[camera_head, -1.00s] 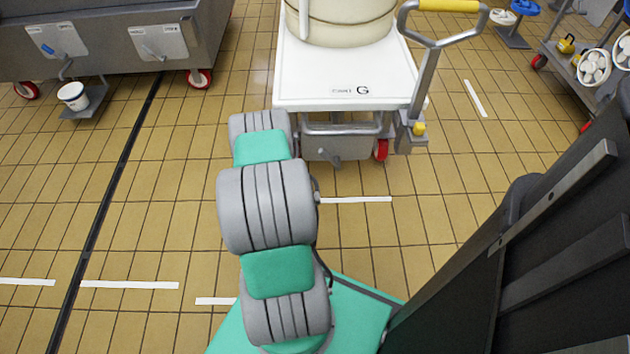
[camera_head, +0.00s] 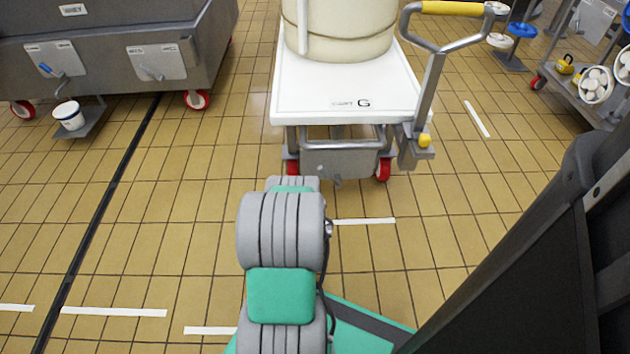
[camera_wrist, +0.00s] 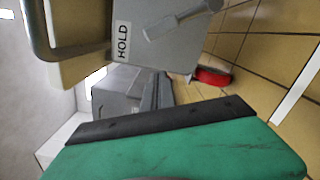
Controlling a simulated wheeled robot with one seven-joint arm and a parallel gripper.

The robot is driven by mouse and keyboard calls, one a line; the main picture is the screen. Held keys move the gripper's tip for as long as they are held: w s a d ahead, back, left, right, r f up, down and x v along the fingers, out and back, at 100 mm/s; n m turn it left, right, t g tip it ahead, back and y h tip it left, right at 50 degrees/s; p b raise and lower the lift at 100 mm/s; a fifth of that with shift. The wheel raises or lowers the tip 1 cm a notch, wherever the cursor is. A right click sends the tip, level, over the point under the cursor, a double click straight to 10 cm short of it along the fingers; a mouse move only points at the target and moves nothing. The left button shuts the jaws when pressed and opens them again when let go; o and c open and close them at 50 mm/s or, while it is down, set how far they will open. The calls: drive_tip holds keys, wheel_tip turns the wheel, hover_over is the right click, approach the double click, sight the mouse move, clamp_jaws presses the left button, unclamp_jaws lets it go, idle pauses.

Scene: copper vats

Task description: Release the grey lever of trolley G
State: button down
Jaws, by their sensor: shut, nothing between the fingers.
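Trolley G (camera_head: 346,103) is a white-topped cart marked G. Under its deck, at the front, is a grey housing (camera_head: 350,160). The grey lever (camera_head: 337,182) shows only as a small bit at the housing's lower edge in the head view. In the wrist view the lever (camera_wrist: 182,20) lies slantwise across a grey plate, close to a HOLD label (camera_wrist: 122,42). My gripper (camera_wrist: 130,92) shows in the wrist view as grey fingers beyond the green and black hand.
A large cream vat (camera_head: 345,30) stands on the trolley. Its push handle (camera_head: 437,40) rises at the right, and red wheels (camera_head: 382,169) sit below. A grey tank (camera_head: 110,45) stands left, a loaded cart (camera_head: 585,85) right. Tiled floor between is free.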

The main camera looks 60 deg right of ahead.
sight(329, 177)
drive_tip(key=s+d+r, duration=0.1)
drive_tip(key=d, duration=0.4)
drive_tip(key=shift+s+d+r, duration=0.15)
drive_tip(key=shift+d+r, duration=0.15)
drive_tip(key=shift+d, duration=0.05)
drive_tip(key=shift+d+r, duration=0.1)
idle(0.4)
